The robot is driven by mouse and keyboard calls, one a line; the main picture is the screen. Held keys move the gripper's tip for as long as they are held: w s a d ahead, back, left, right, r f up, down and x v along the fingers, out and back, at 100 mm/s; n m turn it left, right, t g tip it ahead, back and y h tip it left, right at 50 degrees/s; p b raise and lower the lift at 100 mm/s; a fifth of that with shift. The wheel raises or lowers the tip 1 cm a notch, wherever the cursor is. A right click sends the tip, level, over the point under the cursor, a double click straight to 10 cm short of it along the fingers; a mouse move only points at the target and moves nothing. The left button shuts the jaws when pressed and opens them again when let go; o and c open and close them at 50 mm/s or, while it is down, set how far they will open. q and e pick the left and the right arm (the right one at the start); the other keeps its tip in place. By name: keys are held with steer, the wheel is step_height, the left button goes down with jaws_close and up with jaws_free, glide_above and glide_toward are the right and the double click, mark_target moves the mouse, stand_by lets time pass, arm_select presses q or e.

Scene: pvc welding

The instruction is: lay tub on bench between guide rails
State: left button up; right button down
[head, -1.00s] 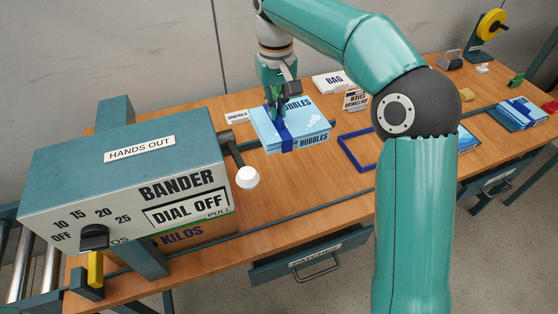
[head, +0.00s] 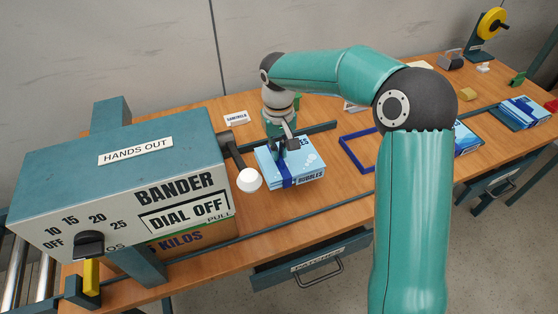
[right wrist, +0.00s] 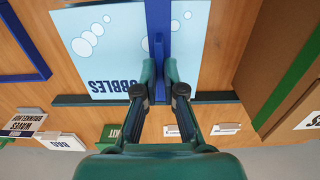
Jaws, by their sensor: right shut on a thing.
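The tub (head: 309,167) is a light blue block lettered BUBBLES, with a dark blue strap across its top. It sits low over the bench (head: 330,190), between the dark back guide rail (head: 318,128) and the front guide rail (head: 325,205). I cannot tell whether its underside touches the wood. My right gripper (head: 289,145) comes from above and is shut on the strap. In the right wrist view the fingertips (right wrist: 165,72) pinch the strap, and the tub (right wrist: 105,65) lies level and close to the back rail (right wrist: 85,100). My left gripper is not in view.
The bander (head: 125,180), with its white-knobbed lever (head: 248,180), stands just left of the tub. A blue square frame (head: 352,152) lies to the right. Further right are more blue packs (head: 525,110). A small label card (head: 236,118) stands behind the back rail.

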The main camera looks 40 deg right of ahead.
steer(key=shift+f, duration=2.2)
steer(key=c, duration=1.3)
jaws_free()
steer(key=shift+r, duration=0.1)
step_height(320, 180, up, 12)
steer(key=shift+a+f, duration=0.1)
